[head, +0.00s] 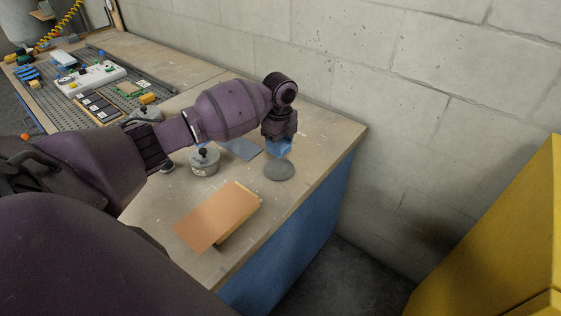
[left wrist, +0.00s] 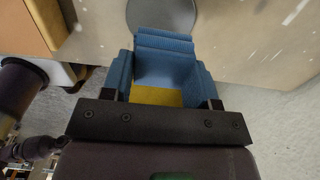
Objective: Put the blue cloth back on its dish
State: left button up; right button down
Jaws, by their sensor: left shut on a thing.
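The blue cloth (head: 280,148) hangs below my left gripper (head: 279,138), whose jaws are shut on it. In the left wrist view the folded blue cloth (left wrist: 165,62) shows between the jaws, with a yellow patch below it. The round grey dish (head: 280,171) lies flat near the right edge of the bench, just below the cloth in the head view. Part of the dish also shows at the top of the left wrist view (left wrist: 152,12). The cloth appears to be above the dish; the exact gap is hard to tell. My right gripper is not in view.
A grey lidded pot (head: 204,163) with a black knob stands left of the dish. A flat blue-grey sheet (head: 243,148) lies behind it. An orange-brown board (head: 215,217) lies in front. A yellow cabinet (head: 500,245) stands right, beyond a floor gap.

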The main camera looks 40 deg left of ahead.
aim_at(280, 169)
pick_arm(q)
jog(key=shift+f, duration=1.2)
notch_tip(280, 169, down, 4)
jog(key=shift+f+b, duration=0.1)
jog(key=shift+b, duration=0.35)
jog(key=shift+f, duration=0.3)
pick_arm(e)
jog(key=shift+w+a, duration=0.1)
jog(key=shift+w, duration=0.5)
pick_arm(q)
jog(key=shift+f, duration=0.15)
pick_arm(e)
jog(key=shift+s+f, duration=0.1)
pick_arm(q)
jog(key=o, duration=0.9)
